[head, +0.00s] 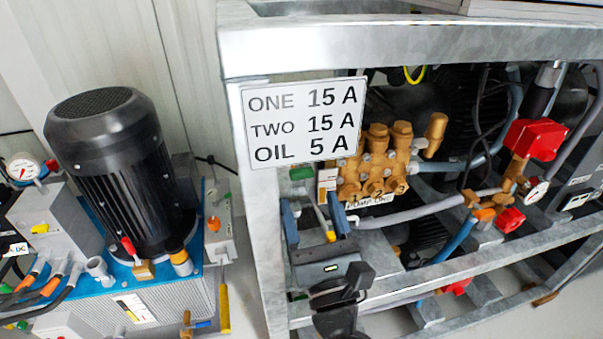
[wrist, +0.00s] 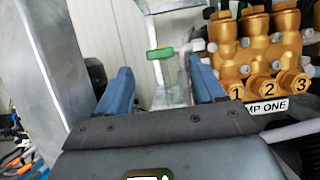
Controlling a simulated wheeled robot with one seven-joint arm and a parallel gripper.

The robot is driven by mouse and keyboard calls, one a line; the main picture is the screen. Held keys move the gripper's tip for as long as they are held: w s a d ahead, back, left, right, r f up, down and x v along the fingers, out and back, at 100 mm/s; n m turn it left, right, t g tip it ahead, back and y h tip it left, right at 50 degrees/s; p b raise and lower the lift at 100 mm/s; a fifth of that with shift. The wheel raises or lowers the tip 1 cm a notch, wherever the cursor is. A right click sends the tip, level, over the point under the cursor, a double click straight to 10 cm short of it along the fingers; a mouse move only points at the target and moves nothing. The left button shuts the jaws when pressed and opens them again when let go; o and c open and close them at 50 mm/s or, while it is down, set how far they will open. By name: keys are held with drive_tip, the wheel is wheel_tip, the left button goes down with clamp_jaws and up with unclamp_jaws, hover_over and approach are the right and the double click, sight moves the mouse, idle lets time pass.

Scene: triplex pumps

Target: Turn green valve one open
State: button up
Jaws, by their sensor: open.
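A small green valve handle (wrist: 160,53) sits on a pale vertical pipe in the wrist view, ahead of my fingertips and roughly between them. A green part, likely the same handle, shows in the head view (head: 302,173) just below the label sign. My gripper (head: 313,213) has two blue fingers spread apart with nothing held. It also shows in the wrist view (wrist: 162,84), its fingers below and to either side of the green handle, apparently not touching it. Whether the valve is open or closed cannot be told.
Brass pump one (head: 375,165) stands right of my gripper, with numbered caps (wrist: 262,85) in the wrist view. A galvanized frame post (head: 262,220) is close on the left. A label sign (head: 303,122) hangs above. A black motor (head: 112,165) stands outside the frame.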

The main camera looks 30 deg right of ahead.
sight(303, 178)
drive_tip(key=p+x, duration=0.1)
drive_tip(key=x, duration=0.6)
drive_tip(key=shift+w, duration=0.1)
drive_tip(key=shift+c, duration=0.5)
drive_tip(key=c, duration=0.9)
drive_tip(key=shift+o, duration=0.2)
drive_tip(key=shift+n, duration=0.3)
drive_tip(key=n+y, duration=0.2)
drive_tip(key=n, duration=0.1)
drive_tip(key=shift+d, duration=0.1)
drive_tip(key=shift+n+y, duration=1.1)
drive_tip(key=shift+n, duration=1.3)
